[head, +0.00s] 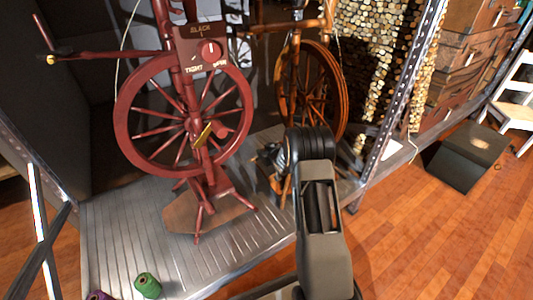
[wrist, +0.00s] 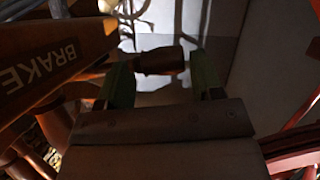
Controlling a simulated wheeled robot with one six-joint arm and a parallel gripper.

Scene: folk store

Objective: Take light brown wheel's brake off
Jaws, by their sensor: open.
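The light brown spinning wheel (head: 322,95) stands behind my arm in the head view, partly hidden by it. In the wrist view a brown wooden panel (wrist: 45,65) marked "BRAKE" fills the left side. A turned brown wooden knob (wrist: 160,60) lies across the gap between the two green fingers of my gripper (wrist: 163,72). The fingers stand apart, one on each side of the knob. I cannot tell whether either finger touches it.
A perforated metal post (head: 400,95) rises right of the brown wheel. A dark box (head: 468,155) sits on the wooden floor.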

